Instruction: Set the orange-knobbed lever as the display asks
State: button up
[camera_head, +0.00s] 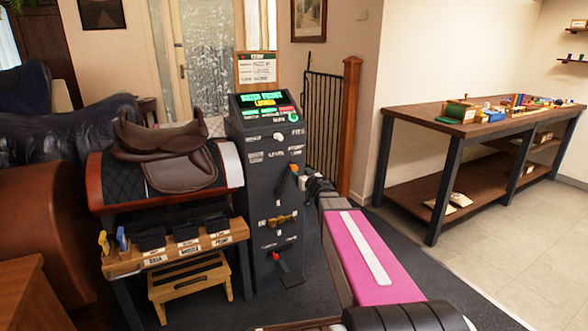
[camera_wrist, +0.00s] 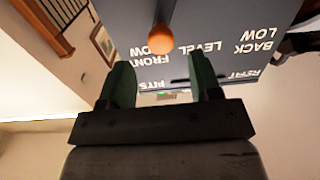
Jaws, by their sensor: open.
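The lever's orange knob (camera_head: 294,169) shows on the front of the dark console (camera_head: 262,215), just left of my gripper (camera_head: 306,181). In the wrist view, which is upside down, the knob (camera_wrist: 160,38) lies ahead of my gripper (camera_wrist: 161,68), roughly in line with the gap between its two green fingers. The fingers are apart, with nothing between them. The panel there carries the labels FRONT LOW, LEVEL and BACK LOW; the knob is by the FRONT LOW lettering. The display (camera_head: 264,100) on top of the console has green and yellow lines, too small to read surely.
Below on the console are a brass-coloured handle (camera_head: 283,221) and a red-tipped lever (camera_head: 281,263). A brown saddle (camera_head: 170,150) sits on a stand at left, with a labelled tool rack (camera_head: 190,246) below. A workbench (camera_head: 400,108) stands at right, with open floor before it.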

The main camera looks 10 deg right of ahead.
aim_at(295, 169)
jog(key=x, duration=0.8)
jog(key=shift+w, duration=0.1)
